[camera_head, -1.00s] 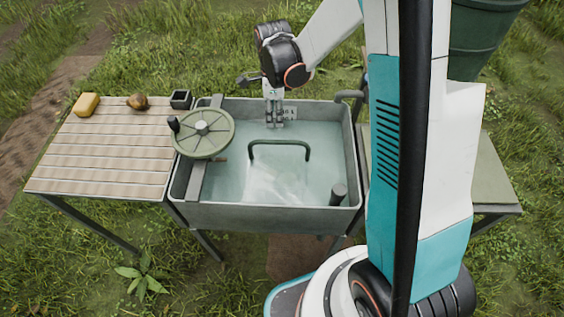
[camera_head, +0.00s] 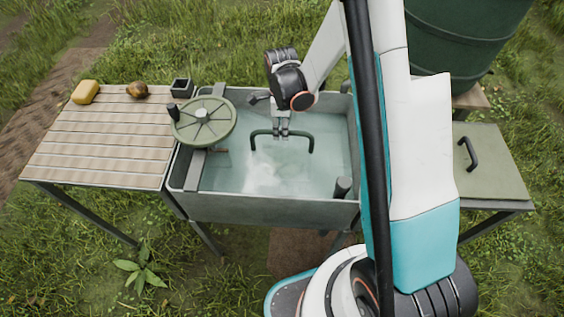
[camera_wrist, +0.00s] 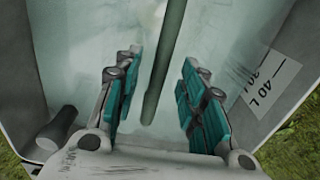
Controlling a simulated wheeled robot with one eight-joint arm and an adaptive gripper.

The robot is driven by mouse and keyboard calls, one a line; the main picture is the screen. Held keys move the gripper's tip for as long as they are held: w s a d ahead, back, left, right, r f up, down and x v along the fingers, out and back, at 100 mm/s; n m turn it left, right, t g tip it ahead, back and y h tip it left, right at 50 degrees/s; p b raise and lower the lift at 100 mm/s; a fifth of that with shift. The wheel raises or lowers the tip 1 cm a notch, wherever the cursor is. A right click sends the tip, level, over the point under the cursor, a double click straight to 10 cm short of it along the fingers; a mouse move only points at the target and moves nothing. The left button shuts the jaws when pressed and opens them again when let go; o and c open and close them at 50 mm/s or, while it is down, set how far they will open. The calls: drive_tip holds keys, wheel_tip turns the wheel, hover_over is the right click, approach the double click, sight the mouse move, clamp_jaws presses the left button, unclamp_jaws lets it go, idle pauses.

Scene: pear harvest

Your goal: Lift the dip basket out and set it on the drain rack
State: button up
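The dip basket's dark green arched handle (camera_head: 312,144) stands out of the water in the grey sink (camera_head: 275,209). The basket body is hidden by the cloudy water. My gripper (camera_head: 282,134) is at the top bar of the handle in the head view. In the wrist view, my gripper's (camera_wrist: 158,82) teal-padded fingers are apart, with the handle bar (camera_wrist: 165,65) running between them. A gap shows on both sides of the bar. A slatted wooden top (camera_head: 98,140), which looks like the drain rack, stands left of the sink.
A round green spoked wheel (camera_head: 204,121) sits over the sink's left end. A yellow block (camera_head: 85,92), a brown pear-like fruit (camera_head: 137,91) and a small black box (camera_head: 181,87) line the slatted top's back edge. The rest of it is clear. A green panel (camera_head: 490,165) is at right.

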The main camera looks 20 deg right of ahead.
wheel_tip(320, 180, down, 3)
drive_tip(key=shift+d+f+b, duration=0.1)
drive_tip(key=shift+f+b, duration=0.05)
drive_tip(key=shift+b, duration=0.3)
clamp_jaws()
drive_tip(key=shift+r, duration=0.25)
wheel_tip(320, 180, up, 28)
drive_tip(key=p, duration=1.1)
drive_tip(key=shift+f+p, duration=0.15)
drive_tip(key=shift+p, duration=0.25)
